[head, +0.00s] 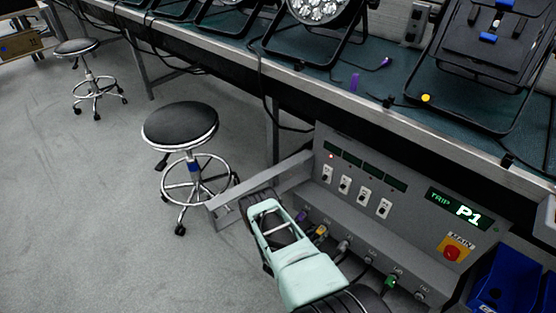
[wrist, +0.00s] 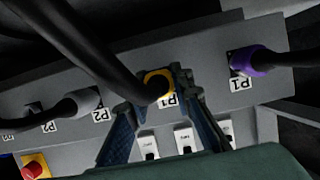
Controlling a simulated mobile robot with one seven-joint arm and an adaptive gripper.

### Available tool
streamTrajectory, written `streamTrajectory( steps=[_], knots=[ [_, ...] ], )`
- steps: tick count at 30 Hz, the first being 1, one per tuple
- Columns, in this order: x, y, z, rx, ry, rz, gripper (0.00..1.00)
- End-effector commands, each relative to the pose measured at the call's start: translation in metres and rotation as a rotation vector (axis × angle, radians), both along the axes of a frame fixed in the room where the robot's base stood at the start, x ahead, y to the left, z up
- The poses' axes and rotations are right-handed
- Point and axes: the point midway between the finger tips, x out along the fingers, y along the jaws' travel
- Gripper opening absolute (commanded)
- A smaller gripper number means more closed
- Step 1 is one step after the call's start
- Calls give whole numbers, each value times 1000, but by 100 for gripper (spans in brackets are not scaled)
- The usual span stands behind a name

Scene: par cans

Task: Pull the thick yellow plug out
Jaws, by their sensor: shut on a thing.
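The thick yellow plug (wrist: 156,80) shows in the wrist view between the two blue-padded fingers of my gripper (wrist: 163,92), which is shut on it. A thick black cable runs from the plug towards the upper left. The plug is at the panel by a P1 label; how deep it sits in its socket is hidden. In the head view the yellow plug (head: 321,231) shows low on the grey power box (head: 345,207), just right of my pale green hand. My fingertips are hard to make out there.
A purple plug (wrist: 252,62) and a grey plug (wrist: 86,102) sit either side. A green plug (head: 391,281) is further right. Above are switches and a red main knob (head: 452,252). A metal bracket (head: 262,188) juts left. Stools (head: 181,124) stand on the open floor.

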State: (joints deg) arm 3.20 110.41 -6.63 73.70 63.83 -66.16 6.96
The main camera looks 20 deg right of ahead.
Motion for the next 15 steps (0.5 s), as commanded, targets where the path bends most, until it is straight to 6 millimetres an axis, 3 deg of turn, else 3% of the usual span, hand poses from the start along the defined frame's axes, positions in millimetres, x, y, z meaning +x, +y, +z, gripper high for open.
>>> streamTrajectory(
  steps=[15],
  knots=[
    [-5,13,0,1,0,0,0]
  ],
)
